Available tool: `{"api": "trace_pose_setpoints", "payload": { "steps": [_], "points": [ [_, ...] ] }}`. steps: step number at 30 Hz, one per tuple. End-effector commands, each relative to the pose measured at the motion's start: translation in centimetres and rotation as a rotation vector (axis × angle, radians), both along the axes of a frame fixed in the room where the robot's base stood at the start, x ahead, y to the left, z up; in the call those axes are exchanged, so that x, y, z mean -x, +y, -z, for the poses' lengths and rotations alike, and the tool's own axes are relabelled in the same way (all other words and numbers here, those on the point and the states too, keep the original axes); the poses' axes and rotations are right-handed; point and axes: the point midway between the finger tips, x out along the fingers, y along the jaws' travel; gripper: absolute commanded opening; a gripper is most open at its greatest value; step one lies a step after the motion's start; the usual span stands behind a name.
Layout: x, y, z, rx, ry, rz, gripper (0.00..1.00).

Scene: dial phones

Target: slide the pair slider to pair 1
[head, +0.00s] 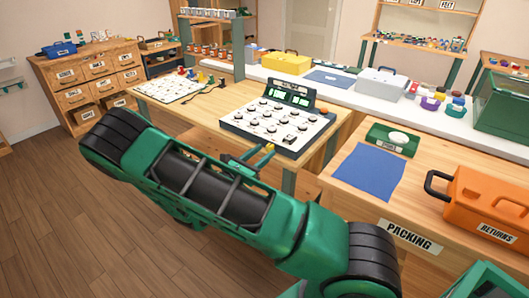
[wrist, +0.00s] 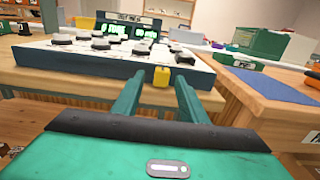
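The test console (head: 275,121) has a white sloped panel with several dark and white knobs and a raised back with green lit displays; it stands on the wooden bench. It also shows in the wrist view (wrist: 85,62). A small yellow block (wrist: 161,77), which may be the slider's handle, is at the panel's front edge; it also shows in the head view (head: 269,148). My gripper (wrist: 159,90) is open in front of the console, its green fingers either side of the block in the picture. I cannot tell whether the tips reach it. The pair markings are not readable.
A packing bench (head: 328,184) with a blue mat (head: 368,172), a green device (head: 393,139) and an orange returns box (head: 487,203) stands to the right. A white board with coloured pieces (head: 170,87) lies left of the console.

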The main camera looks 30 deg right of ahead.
Motion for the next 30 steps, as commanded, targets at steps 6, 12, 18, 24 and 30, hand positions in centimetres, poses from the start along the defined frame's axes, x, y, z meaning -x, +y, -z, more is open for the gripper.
{"api": "trace_pose_setpoints", "payload": {
  "steps": [6,12,18,24,30],
  "points": [
    [-0.5,-1.5,0.0,-0.001,0.000,0.001,0.39],
    [-0.5,-1.6,0.0,0.000,0.000,0.001,0.39],
    [-0.5,-1.6,0.0,0.000,0.000,0.002,0.13],
    [-0.4,-2.0,0.0,0.000,0.000,0.004,0.00],
    [-1.1,-2.7,0.0,0.001,-0.001,0.021,0.00]
  ]
}}
